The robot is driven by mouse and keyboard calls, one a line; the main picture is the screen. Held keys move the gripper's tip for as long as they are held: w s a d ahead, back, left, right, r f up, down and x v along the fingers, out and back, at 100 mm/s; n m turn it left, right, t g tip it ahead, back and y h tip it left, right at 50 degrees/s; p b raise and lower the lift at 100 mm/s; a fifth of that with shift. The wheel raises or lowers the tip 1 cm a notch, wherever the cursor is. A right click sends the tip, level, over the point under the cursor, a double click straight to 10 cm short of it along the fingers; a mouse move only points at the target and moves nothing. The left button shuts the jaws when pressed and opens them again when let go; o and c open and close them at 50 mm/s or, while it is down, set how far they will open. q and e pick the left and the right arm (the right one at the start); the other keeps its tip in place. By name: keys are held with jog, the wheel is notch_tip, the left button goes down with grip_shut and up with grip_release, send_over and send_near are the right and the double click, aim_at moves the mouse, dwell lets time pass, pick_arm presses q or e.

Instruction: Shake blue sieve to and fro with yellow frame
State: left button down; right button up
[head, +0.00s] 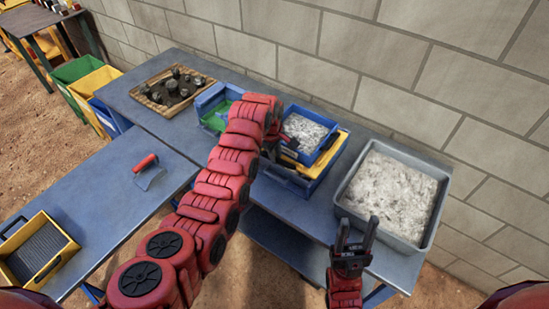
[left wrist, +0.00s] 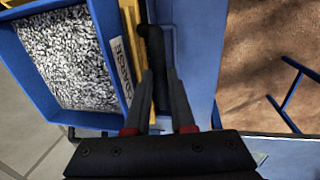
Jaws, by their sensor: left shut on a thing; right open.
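The blue sieve (head: 329,130) holds grey granular material and sits on a yellow frame (head: 322,159) over a blue bin on the table. In the left wrist view, the blue sieve (left wrist: 93,45) carries a white label, and a strip of the yellow frame (left wrist: 131,25) runs beside it. My left gripper (left wrist: 160,78) is shut on a black handle (left wrist: 153,45) beside the yellow strip. In the head view, my left arm partly hides this grip. My right gripper (head: 357,238) is open and empty, in front of the grey tray.
A grey tray (head: 440,190) of pale material stands to the right. A brick wall (head: 420,70) runs behind. A red-handled tool (head: 147,166) lies on the left table.

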pick_arm(q)
jog(key=c, duration=0.8)
grip_release()
jog(key=shift+f, duration=0.1)
jog(key=shift+o, duration=0.2)
notch_tip(320, 180, up, 17)
jog(key=s+a, duration=0.2)
jog(key=shift+s, duration=0.35)
